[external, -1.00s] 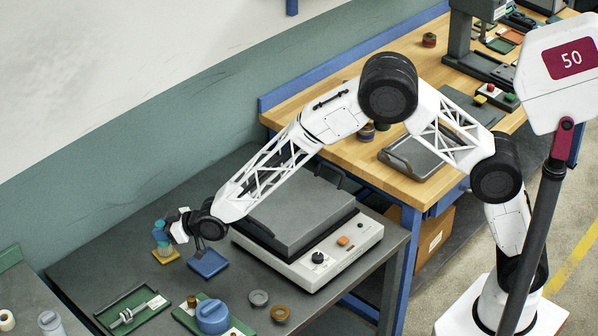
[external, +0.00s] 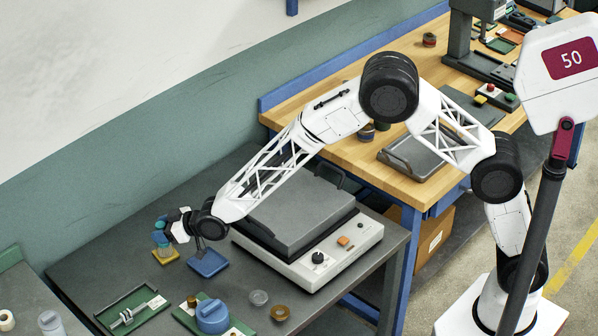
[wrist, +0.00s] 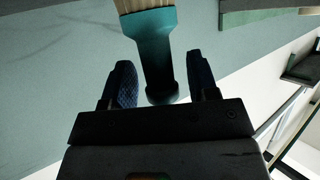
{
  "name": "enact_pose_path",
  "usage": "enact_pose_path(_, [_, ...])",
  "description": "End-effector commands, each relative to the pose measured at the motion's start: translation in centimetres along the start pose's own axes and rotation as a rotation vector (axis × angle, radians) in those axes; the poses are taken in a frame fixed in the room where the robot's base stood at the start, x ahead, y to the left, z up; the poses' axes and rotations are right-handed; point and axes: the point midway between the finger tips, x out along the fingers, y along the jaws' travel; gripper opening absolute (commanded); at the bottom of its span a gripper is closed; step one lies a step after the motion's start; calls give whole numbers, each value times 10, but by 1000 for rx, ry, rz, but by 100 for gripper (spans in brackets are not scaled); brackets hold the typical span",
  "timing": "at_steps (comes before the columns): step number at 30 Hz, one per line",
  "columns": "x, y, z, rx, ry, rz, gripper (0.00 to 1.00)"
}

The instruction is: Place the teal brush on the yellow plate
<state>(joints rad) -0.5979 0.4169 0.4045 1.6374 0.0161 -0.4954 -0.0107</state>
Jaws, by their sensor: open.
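The teal brush (wrist: 155,45) has a teal handle and pale bristles. In the wrist view its handle end lies between my two fingers, with a visible gap on each side. In the external view the brush (external: 160,239) is small and stands roughly upright at the yellow plate (external: 166,258), partly hiding it. Whether it touches the plate is too small to tell. My gripper (wrist: 160,66) is open around the handle; in the external view my gripper (external: 172,222) is at the brush's upper part.
A blue plate (external: 208,263) lies just right of the yellow one. A grey machine (external: 300,222) stands further right. Green trays (external: 133,310), a blue-lidded container (external: 213,316) and small rings (external: 280,312) lie at the front of the dark table.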

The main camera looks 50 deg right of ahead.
Motion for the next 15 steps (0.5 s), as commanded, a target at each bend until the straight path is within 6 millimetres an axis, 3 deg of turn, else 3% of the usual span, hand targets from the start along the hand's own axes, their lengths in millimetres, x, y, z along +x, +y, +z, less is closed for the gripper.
enact_pose_path(15, [-44, 0, 0, 0, 0, 0, 54])
